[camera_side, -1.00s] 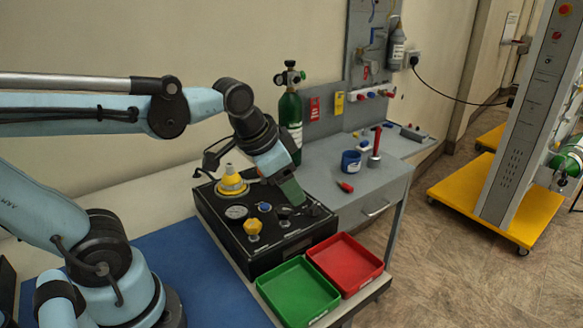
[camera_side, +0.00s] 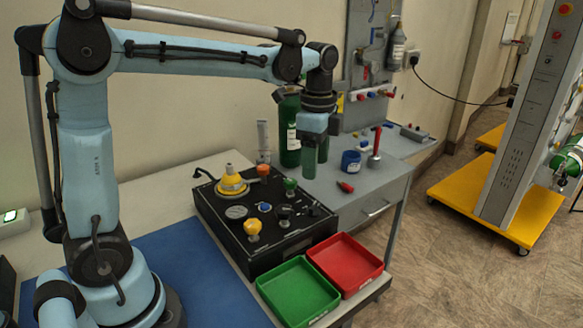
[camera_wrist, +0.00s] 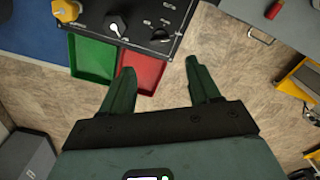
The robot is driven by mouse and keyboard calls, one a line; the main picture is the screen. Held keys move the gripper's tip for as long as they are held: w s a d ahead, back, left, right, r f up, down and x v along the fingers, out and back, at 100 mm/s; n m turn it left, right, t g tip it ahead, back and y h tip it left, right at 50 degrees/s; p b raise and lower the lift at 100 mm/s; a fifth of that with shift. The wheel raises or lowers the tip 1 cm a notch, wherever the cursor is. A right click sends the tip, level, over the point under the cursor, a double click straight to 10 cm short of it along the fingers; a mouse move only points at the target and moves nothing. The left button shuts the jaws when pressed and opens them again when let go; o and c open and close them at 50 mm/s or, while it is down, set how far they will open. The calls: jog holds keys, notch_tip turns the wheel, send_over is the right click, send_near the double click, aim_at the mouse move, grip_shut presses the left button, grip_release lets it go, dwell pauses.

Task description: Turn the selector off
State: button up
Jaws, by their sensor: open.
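The black control panel (camera_side: 275,246) sits on the bench with several knobs on top. A black knob with a white pointer, which looks like the selector (camera_wrist: 115,25), shows near the panel's front edge in the wrist view; it also appears in the side view (camera_side: 284,222), too small to read its setting. My gripper (camera_side: 315,158) hangs above and beyond the panel's right side, apart from it, fingers pointing down. In the wrist view my gripper (camera_wrist: 160,68) has its two green fingers spread, with nothing between them.
A yellow knob (camera_side: 253,228), a green knob (camera_side: 290,185) and a dark knob (camera_side: 314,210) stand near the selector. Green (camera_side: 298,292) and red (camera_side: 345,264) trays lie in front. A green cylinder (camera_side: 289,135), blue cup (camera_side: 351,162) and red-handled tool (camera_side: 376,150) stand behind or right.

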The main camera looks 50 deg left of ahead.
aim_at(314, 205)
notch_tip(314, 205, down, 10)
jog(key=shift+f, duration=0.15)
dwell(0.3)
jog(key=c, duration=1)
jog(key=shift+c, duration=0.2)
